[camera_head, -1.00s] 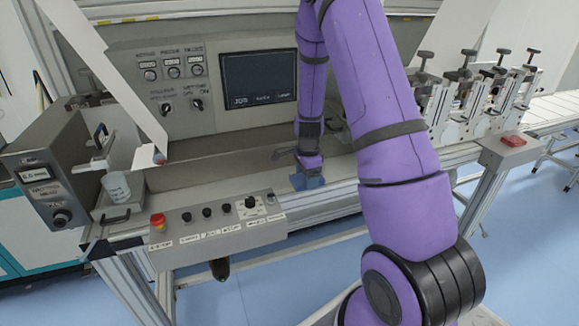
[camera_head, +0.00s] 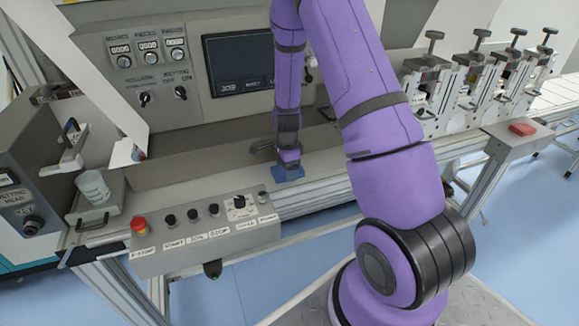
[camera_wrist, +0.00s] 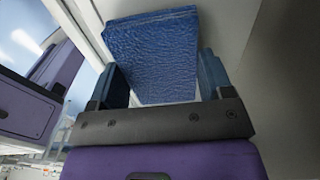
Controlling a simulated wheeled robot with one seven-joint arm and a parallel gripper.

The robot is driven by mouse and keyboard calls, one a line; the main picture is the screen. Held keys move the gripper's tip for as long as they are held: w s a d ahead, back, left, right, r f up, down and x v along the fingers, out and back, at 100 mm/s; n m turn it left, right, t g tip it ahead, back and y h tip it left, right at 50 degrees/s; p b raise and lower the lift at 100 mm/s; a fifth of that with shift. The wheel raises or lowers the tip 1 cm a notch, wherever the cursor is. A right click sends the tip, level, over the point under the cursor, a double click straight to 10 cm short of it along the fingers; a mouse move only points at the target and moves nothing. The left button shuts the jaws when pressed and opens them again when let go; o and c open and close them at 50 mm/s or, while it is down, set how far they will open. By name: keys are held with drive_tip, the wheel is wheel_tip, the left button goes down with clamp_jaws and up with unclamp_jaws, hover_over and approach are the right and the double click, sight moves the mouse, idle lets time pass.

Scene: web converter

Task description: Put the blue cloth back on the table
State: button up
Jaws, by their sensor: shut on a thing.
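The blue cloth (camera_wrist: 155,55) is a textured, folded block between the fingers of my gripper (camera_wrist: 160,80) in the wrist view. My gripper is shut on it, with a finger on each side. In the head view my gripper (camera_head: 288,166) points down at the machine's grey table ledge (camera_head: 330,178), and the blue cloth (camera_head: 288,174) shows small at its tip. The cloth is at or just above the ledge near its front edge; I cannot tell whether it touches.
The control box (camera_head: 205,232) with a red emergency button (camera_head: 139,226) stands front left of the cloth. A white cup (camera_head: 93,187) sits in a tray further left. A screen panel (camera_head: 240,63) rises behind. The ledge right of my gripper is clear.

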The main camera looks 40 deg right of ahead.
drive_tip(key=o, duration=0.9)
drive_tip(key=shift+f, duration=0.15)
drive_tip(key=s+a+r+n+t, duration=0.1)
drive_tip(key=a+r+n, duration=0.1)
drive_tip(key=r, duration=0.9)
drive_tip(key=s+a+r+n, duration=0.2)
drive_tip(key=r, duration=0.9)
drive_tip(key=s+a+r+n+t, duration=0.2)
drive_tip(key=s+a+r+n, duration=0.2)
drive_tip(key=s+r+n, duration=0.4)
drive_tip(key=s+a+r+n+t, duration=0.2)
drive_tip(key=s+a+r+n, duration=0.3)
drive_tip(key=s+r+n, duration=0.4)
drive_tip(key=s+r, duration=0.1)
drive_tip(key=s, duration=0.5)
drive_tip(key=shift+s, duration=0.3)
